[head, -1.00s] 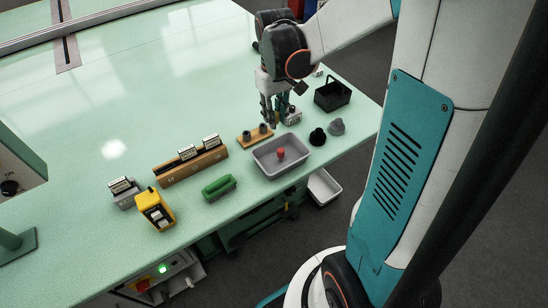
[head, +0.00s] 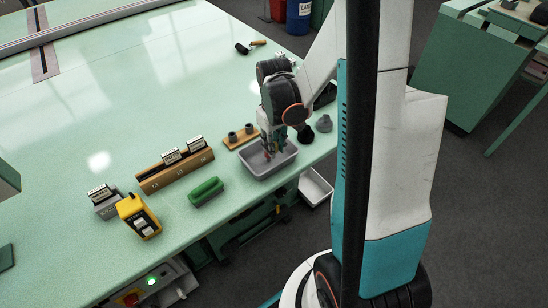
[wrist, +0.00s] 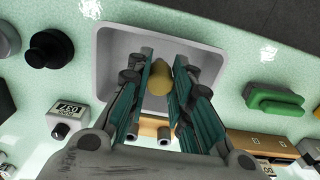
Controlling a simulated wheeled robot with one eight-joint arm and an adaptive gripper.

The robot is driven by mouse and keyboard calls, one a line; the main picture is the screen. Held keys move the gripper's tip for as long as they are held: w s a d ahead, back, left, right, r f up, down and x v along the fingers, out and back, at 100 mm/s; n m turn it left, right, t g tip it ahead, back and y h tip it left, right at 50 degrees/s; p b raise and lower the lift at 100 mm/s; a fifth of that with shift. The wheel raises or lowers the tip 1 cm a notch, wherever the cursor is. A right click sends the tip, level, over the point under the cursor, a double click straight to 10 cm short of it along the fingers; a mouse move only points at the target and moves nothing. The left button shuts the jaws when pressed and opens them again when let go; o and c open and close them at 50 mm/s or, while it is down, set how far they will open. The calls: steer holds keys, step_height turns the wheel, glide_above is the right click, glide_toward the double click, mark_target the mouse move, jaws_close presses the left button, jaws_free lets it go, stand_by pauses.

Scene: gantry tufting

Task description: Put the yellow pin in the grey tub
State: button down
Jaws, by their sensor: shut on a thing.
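My gripper (head: 271,150) is lowered at the grey tub (head: 251,169) near the table's front edge. In the wrist view, my gripper (wrist: 160,65) is shut on the yellow pin (wrist: 160,78), which shows between the teal-lined fingers. Behind the pin lies the floor of the grey tub (wrist: 112,58). In the head view the fingers cover most of the pin. I cannot tell whether the pin touches the tub floor.
A wooden stand with two grey cylinders (head: 240,136) is close behind the tub. A black knob (head: 305,134) and a grey knob (head: 323,124) stand right of it. A green block (head: 206,192) and a yellow device (head: 138,216) are left. The far left tabletop is clear.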

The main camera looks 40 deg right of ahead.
steer(key=shift+f+b, duration=0.75)
steer(key=shift+f, duration=1.5)
steer(key=shift+f, duration=0.1)
steer(key=shift+f, duration=0.15)
steer(key=c, duration=1.4)
jaws_free()
steer(key=shift+c, duration=0.2)
step_height(320, 180, up, 12)
steer(key=p, duration=0.4)
steer(key=shift+r, duration=0.25)
